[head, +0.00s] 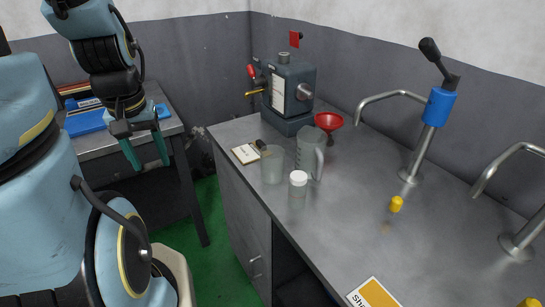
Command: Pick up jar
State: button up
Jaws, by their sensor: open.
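A small jar (298,190) with a white lid and a clear, greyish body stands upright on the grey counter, near its front edge. Just behind it stand a clear beaker (273,166) on the left and a clear measuring jug (311,155) with a handle on the right. My gripper (146,155) is at the upper left, open and empty, its two teal fingers pointing down. It is well to the left of the jar, beyond the counter's edge and in front of the side table.
The counter (340,235) holds a grey hydraulic machine (289,90), a red funnel (328,121), a small label card (245,153), a yellow cap (396,204), a blue-collared lever pump (438,107) and curved metal pipes. A side table (172,124) carries blue items. Counter space right of the jar is clear.

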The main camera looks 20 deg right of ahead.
aim_at(271, 157)
jog(key=k+l+u, duration=0.2)
jog(key=u, duration=0.15)
jog(key=k+l+u, duration=0.15)
jog(key=u, duration=0.2)
jog(key=k+u, duration=0.4)
jog(key=i+l, duration=0.05)
